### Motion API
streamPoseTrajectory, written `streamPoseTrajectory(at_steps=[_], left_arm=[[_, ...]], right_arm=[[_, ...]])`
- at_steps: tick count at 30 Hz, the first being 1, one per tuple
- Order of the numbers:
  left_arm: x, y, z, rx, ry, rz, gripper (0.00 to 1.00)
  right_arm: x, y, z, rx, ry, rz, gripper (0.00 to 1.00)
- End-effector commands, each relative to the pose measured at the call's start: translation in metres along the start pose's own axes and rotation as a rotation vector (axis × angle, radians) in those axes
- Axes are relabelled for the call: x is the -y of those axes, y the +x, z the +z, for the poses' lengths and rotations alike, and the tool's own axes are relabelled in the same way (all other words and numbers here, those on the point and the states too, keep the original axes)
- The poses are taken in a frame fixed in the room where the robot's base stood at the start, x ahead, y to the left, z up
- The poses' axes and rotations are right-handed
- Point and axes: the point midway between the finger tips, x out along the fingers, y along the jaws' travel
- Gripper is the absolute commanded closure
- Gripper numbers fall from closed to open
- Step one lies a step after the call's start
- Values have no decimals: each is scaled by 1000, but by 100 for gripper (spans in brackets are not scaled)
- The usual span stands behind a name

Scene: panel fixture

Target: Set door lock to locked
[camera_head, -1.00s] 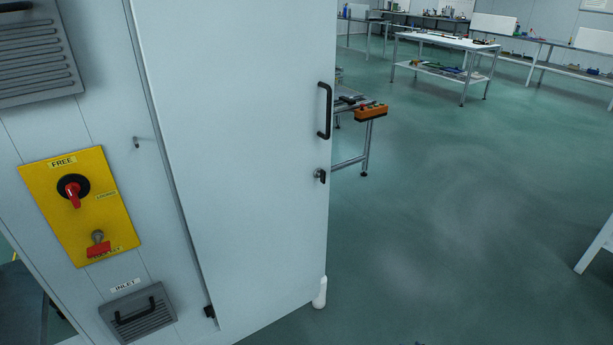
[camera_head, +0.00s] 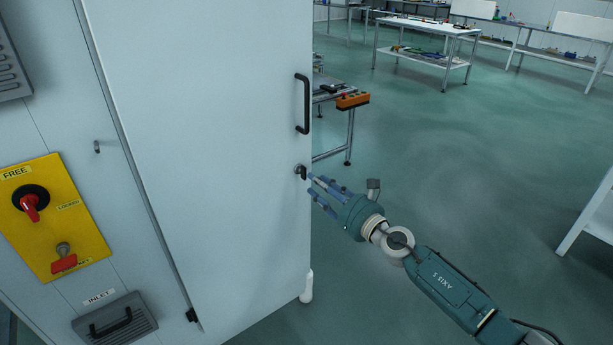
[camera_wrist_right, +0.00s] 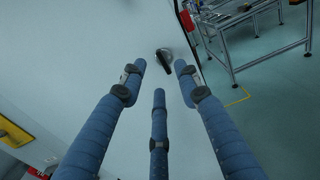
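The door lock (camera_head: 300,172) is a small dark knob on a round silver base, on the pale door (camera_head: 210,150) near its right edge and below the handle. In the right wrist view the lock (camera_wrist_right: 165,58) shows its dark lever tilted, its lower end toward the right. My right gripper (camera_head: 316,187) is at the right of the door, its blue fingers pointing at the lock. In the right wrist view the fingers (camera_wrist_right: 160,78) are spread, with nothing between them, and the lock lies beyond their tips. They look close to it but apart. My left gripper is not in view.
A black door handle (camera_head: 303,104) stands out above the lock. A yellow panel (camera_head: 50,225) with a red switch is at the left. A workbench with an orange box (camera_head: 352,101) stands behind the door edge. The green floor at right is open.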

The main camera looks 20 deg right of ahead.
Motion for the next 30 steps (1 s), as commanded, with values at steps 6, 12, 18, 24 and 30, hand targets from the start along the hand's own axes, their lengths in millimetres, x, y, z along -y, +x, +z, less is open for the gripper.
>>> streamPoseTrajectory(at_steps=[6, 12, 18, 24, 30], left_arm=[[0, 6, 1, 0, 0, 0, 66], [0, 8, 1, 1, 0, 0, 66], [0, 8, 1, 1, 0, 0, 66], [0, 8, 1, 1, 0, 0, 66], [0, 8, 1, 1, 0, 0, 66]], right_arm=[[0, 38, -1, 2, 4, -1, 68], [0, 53, 0, 1, 2, -1, 68], [0, 54, 0, -1, 2, -1, 68], [0, 54, 0, 0, 2, -1, 90], [0, 54, -1, -1, 2, -1, 100]])
